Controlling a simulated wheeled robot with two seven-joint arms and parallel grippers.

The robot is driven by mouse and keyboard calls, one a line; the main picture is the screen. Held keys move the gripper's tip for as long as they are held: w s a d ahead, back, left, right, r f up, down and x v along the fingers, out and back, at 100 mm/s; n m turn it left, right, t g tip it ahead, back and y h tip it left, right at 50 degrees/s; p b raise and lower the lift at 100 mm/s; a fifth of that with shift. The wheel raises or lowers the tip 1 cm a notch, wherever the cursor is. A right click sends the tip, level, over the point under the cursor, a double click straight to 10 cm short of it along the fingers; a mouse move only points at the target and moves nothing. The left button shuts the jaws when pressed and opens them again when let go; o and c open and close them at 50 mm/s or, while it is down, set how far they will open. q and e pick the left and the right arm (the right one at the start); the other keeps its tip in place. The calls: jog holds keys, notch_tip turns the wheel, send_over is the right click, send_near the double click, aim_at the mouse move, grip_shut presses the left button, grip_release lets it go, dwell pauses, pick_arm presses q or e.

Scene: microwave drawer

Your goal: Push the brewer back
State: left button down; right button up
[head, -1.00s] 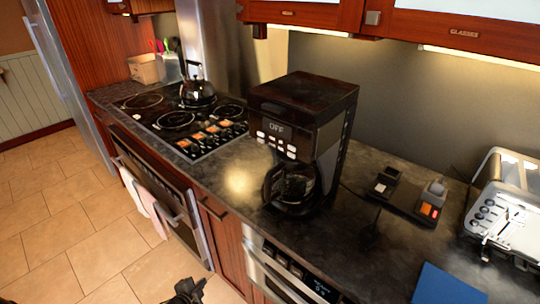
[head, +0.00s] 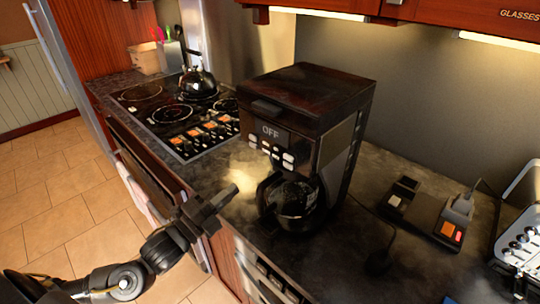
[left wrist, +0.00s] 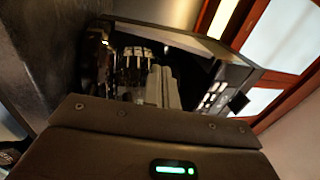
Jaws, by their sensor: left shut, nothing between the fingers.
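The brewer (head: 330,125) is a black coffee maker with an "OFF" display and several pale buttons on its front. It stands upright on the dark counter (head: 215,178), close to the front edge. Its glass carafe (head: 293,197) sits in the base. My left gripper (head: 228,192) is shut and empty, in front of and to the left of the carafe, apart from the brewer. In the left wrist view the brewer (left wrist: 225,85) shows tilted beyond the shut fingers (left wrist: 163,88). My right gripper is in neither view.
The stove (head: 175,110) with a black kettle (head: 198,84) is left of the brewer. Upper cabinets (head: 400,15) hang above.

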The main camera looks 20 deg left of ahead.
pick_arm(q)
jog(key=p+x, duration=0.1)
jog(key=x, duration=0.3)
jog(key=p+x, duration=0.2)
jog(key=x, duration=0.2)
jog(key=p+x, duration=0.2)
jog(key=x, duration=0.2)
jog(key=shift+r, duration=0.3)
jog(key=shift+w+d, duration=0.1)
jog(key=shift+w, duration=0.2)
jog(key=shift+w+d, duration=0.15)
jog(key=shift+w, duration=0.15)
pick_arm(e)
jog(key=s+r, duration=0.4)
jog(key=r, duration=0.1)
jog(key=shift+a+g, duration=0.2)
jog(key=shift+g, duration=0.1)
pick_arm(q)
jog(key=shift+w, duration=0.15)
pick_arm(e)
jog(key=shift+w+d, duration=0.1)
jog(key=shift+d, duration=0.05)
